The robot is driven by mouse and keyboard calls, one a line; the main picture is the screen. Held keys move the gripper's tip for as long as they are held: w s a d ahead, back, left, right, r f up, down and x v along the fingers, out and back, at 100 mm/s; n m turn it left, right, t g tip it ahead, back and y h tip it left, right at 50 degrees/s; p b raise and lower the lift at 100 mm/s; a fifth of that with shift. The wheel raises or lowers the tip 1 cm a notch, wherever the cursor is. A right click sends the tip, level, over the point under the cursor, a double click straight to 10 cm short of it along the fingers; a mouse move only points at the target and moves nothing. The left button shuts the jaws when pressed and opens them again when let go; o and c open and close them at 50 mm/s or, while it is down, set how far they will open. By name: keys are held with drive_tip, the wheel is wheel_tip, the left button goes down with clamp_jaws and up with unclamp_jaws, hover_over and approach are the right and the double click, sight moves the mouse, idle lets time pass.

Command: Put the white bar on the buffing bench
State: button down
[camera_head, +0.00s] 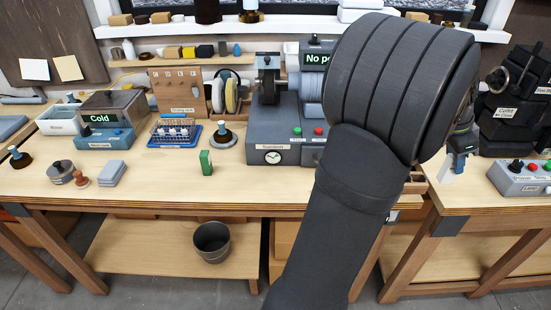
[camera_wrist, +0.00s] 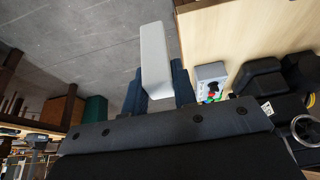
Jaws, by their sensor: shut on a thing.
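My gripper (camera_wrist: 159,84) is shut on a white bar (camera_wrist: 154,52), with one dark finger on each side. The bar sticks out beyond the fingertips. In the head view, my gripper (camera_head: 460,147) is at the right, past the gap between the two benches, and much of it is hidden behind my arm. A pale end of the bar (camera_head: 446,172) shows below it. The long wooden bench (camera_head: 240,185) carries a grey machine (camera_head: 272,130) with a red and a green button. I cannot read a buffing label on it.
A green block (camera_head: 206,162) stands left of the machine. A blue rack (camera_head: 175,133), a "Cold" box (camera_head: 106,118) and grey plates (camera_head: 112,173) lie farther left. A control box (camera_head: 523,178) sits on the right bench. Bare wood lies along the long bench's front.

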wheel_tip(320, 180, up, 4)
drive_tip(key=shift+f, duration=0.25)
drive_tip(key=w+a+n+t+y, duration=0.1)
drive_tip(key=w+a+n, duration=0.3)
drive_tip(key=w+a, duration=0.5)
drive_tip(key=w+a+n+t, duration=0.1)
drive_tip(key=w+a+n, duration=0.3)
drive_tip(key=a, duration=0.9)
drive_tip(key=w+a+n+t+y, duration=0.1)
drive_tip(key=w+a+n, duration=0.2)
drive_tip(key=w+a, duration=0.7)
drive_tip(key=s+a+n+t+y, duration=0.15)
drive_tip(key=s+a+n, duration=0.35)
drive_tip(key=a, duration=1.6)
drive_tip(key=s+a+n+y, duration=0.3)
drive_tip(key=a+n, duration=0.3)
drive_tip(key=a, duration=1.5)
drive_tip(key=shift+n, duration=0.3)
drive_tip(key=shift+s+a+f, duration=0.3)
drive_tip(key=shift+a+f, duration=1.75)
drive_tip(key=shift+f, duration=0.75)
drive_tip(key=shift+s+a+f, duration=0.35)
drive_tip(key=shift+a+f, duration=1.7)
drive_tip(key=shift+f, duration=0.75)
drive_tip(key=shift+s+a+f, duration=0.3)
drive_tip(key=shift+a+f, duration=1.75)
drive_tip(key=shift+f, duration=0.75)
